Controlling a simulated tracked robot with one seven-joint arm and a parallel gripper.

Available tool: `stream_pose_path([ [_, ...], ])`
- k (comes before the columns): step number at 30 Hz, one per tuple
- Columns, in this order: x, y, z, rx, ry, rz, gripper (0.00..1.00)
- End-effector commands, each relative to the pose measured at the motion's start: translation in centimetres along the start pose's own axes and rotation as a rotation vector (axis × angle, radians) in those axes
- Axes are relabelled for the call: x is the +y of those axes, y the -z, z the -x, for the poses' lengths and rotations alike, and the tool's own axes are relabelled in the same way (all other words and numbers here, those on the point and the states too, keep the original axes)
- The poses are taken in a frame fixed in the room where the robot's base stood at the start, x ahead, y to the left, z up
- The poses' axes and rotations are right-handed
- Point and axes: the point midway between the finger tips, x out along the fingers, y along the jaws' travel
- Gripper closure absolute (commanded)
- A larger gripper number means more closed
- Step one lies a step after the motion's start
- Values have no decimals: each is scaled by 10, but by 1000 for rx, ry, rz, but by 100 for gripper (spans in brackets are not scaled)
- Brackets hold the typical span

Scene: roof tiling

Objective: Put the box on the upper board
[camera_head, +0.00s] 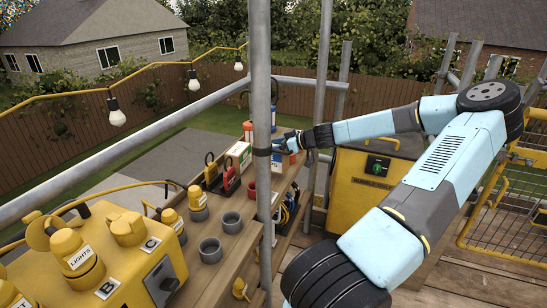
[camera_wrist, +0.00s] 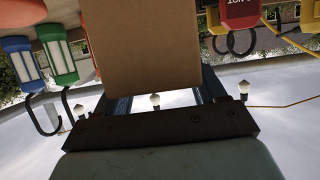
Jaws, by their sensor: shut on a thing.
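My gripper (camera_wrist: 160,98) is shut on a plain brown cardboard box (camera_wrist: 150,45), which fills the upper middle of the wrist view between the two fingers. In the head view my gripper (camera_head: 285,145) reaches in from the right at the far end of the boards, partly behind the upright pole. The pole hides much of the held box there, and I cannot tell whether its underside touches anything. The upper board (camera_head: 232,262) is a wooden plank running away from the front, with several things on it.
A grey scaffold pole (camera_head: 261,120) stands close beside my gripper. A yellow control box (camera_head: 110,260) is at front left.

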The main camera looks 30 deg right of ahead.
Motion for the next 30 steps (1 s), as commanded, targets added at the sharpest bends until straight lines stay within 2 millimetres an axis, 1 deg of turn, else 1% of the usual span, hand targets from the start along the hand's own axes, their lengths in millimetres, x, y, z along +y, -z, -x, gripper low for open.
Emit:
stream_pose_path([
  [2, 0, -4, -2, 1, 1, 1, 100],
  [7, 0, -23, -10, 1, 1, -1, 100],
  [10, 0, -31, -13, 2, 1, 0, 100],
  [13, 0, -35, -15, 1, 0, 1, 100],
  [18, 0, -37, -15, -1, -1, 1, 100],
  [19, 0, -38, -14, -2, -1, 0, 29],
  [27, 0, -37, -14, -1, -1, 0, 5],
  [30, 0, -37, -14, -1, -2, 1, 5],
])
